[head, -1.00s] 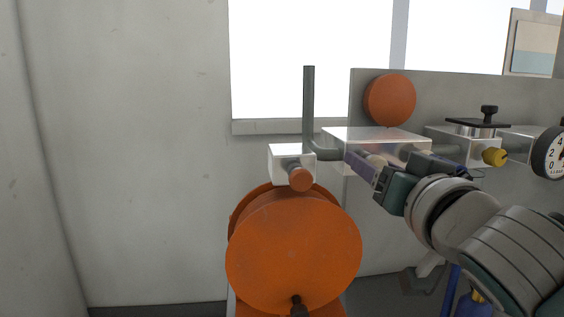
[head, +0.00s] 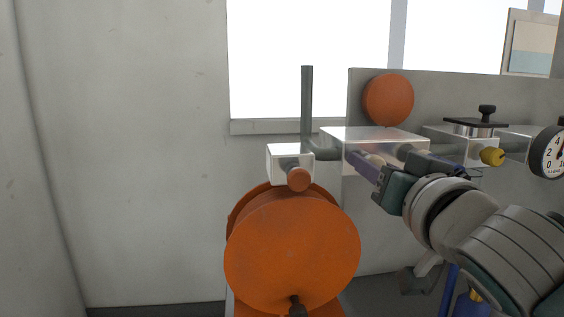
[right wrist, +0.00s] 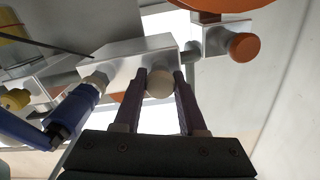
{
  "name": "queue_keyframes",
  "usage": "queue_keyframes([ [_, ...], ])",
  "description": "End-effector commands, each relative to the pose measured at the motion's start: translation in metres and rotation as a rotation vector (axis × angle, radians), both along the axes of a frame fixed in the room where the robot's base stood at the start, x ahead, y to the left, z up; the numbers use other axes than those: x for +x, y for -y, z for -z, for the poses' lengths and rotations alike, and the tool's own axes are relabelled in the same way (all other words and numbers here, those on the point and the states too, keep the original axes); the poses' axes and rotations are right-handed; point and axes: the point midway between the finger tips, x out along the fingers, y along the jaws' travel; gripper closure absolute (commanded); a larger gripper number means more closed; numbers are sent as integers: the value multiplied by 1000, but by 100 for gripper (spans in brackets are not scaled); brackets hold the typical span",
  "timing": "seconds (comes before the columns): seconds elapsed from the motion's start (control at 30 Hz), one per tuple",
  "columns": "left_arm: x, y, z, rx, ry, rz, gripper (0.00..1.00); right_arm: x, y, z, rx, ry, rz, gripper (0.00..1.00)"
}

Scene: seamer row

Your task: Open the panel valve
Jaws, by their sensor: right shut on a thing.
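A pale, shiny valve block (head: 372,136) sits on the grey panel (head: 440,92). It also shows in the right wrist view (right wrist: 136,57), with a beige round knob (right wrist: 160,84) on its face. My right gripper (head: 362,160) reaches in from the right in the head view. Its two dark purple fingers stand on either side of the knob and are shut on it, as the right wrist view (right wrist: 160,92) shows. In that view a blue lever handle (right wrist: 75,108) lies left of the fingers, near a silver fitting. My left gripper is not in view.
A large orange reel (head: 292,250) stands below and left, under a white block with an orange knob (head: 299,180). An orange disc (head: 389,99) is on the panel. A yellow knob (head: 492,157) and a dial gauge (head: 549,152) are at right. An upright grey pipe (head: 307,105) rises near the block.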

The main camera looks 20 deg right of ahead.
Motion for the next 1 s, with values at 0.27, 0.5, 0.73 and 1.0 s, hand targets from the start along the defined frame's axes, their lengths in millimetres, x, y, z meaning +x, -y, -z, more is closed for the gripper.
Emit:
queue_keyframes([
  [0.27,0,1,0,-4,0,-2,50,0,0,0,0,0,0,100],
  [0.5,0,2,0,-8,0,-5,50,0,0,0,0,0,0,100],
  [0.73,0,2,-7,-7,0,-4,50,-14,-3,-1,4,1,1,100],
  [1.0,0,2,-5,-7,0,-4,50,-14,-3,0,1,1,0,55],
])
